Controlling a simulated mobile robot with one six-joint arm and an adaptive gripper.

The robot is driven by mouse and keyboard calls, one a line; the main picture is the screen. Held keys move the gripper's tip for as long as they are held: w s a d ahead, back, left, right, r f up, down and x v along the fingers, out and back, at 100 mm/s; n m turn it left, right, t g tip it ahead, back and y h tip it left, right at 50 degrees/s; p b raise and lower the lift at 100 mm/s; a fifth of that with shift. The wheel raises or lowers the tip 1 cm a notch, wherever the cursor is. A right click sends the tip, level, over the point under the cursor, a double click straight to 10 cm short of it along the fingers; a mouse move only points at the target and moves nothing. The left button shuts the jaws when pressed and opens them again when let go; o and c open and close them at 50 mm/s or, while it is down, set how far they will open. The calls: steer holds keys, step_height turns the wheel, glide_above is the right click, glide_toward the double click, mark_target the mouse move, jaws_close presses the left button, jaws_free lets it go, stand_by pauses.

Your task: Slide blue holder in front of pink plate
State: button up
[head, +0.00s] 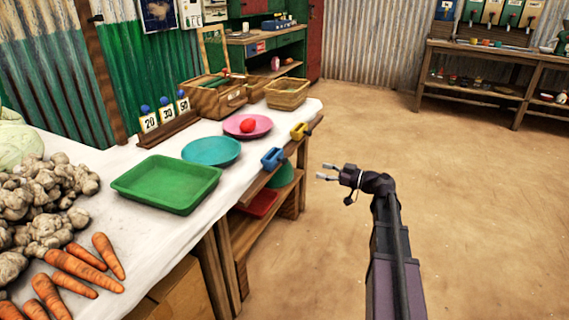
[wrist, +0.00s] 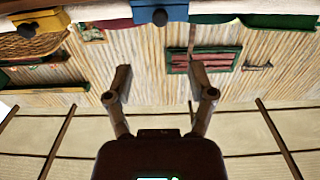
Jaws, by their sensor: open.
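The blue holder (head: 272,158) sits on the wooden rail along the table's front edge, nearer the teal plate than the yellow holder is. It also shows at the top centre of the wrist view (wrist: 160,11). The pink plate (head: 261,133) lies on the white table top with a red round item (head: 247,125) on it. The yellow holder (head: 299,131) is farther along the rail, on the pink plate's front side; it shows at upper left in the wrist view (wrist: 38,22). My gripper (head: 324,172) is open and empty, off the table's front, apart from the blue holder.
A teal plate (head: 211,151) and a green tray (head: 168,184) lie on the table. Behind are a number rack (head: 168,131) and baskets (head: 287,94). Carrots (head: 85,257) and roots (head: 45,190) fill the near left. The floor (head: 470,200) right of my arm is clear.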

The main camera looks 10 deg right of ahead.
mark_target(285, 161)
steer(key=shift+w+a, duration=0.1)
steer(key=shift+x, duration=6.8)
jaws_close()
